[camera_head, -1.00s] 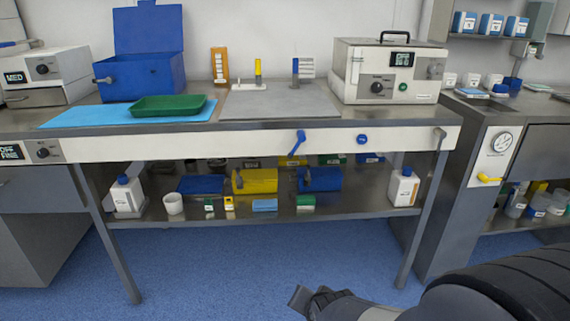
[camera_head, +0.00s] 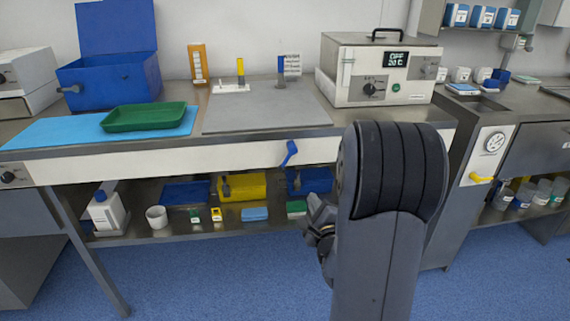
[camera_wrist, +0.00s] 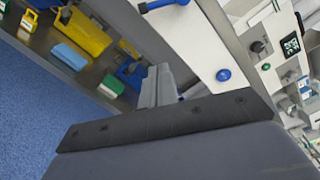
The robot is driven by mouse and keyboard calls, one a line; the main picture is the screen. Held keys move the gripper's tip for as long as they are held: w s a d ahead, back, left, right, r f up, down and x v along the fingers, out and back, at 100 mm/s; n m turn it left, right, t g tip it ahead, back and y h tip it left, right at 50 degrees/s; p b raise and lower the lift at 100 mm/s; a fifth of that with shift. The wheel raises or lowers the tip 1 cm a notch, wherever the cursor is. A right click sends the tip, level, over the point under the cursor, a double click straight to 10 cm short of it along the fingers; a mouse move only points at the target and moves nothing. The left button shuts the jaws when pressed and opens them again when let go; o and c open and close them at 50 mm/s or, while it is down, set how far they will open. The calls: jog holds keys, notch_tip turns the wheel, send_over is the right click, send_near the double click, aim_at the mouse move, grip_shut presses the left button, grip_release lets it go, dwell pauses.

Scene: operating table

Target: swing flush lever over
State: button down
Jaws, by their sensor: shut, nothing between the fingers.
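A blue lever (camera_head: 289,152) sits on the white front panel of the table, slanting with its upper end to the right. It also shows at the top of the wrist view (camera_wrist: 163,5), partly cut off. A yellow lever (camera_head: 481,178) lies roughly level below a round gauge on the right cabinet. Which of them is the flush lever is not marked legibly. My gripper (camera_head: 312,205) is below and right of the blue lever, in front of the table, partly hidden by my arm. Its fingers (camera_wrist: 158,86) are shut and empty, apart from both levers.
A blue knob (camera_wrist: 223,74) is on the same panel; my arm hides it in the head view. The table edge (camera_head: 200,147) overhangs a lower shelf holding a yellow bin (camera_head: 245,186) and bottles. A boxy device (camera_head: 375,70) stands above. The blue floor in front is open.

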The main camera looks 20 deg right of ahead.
jog(key=shift+w+d+r, duration=0.15)
jog(key=shift+r, duration=0.1)
jog(key=w+r, duration=0.2)
jog(key=w, duration=0.9)
jog(key=shift+w+a, duration=0.15)
jog(key=shift+a, duration=0.2)
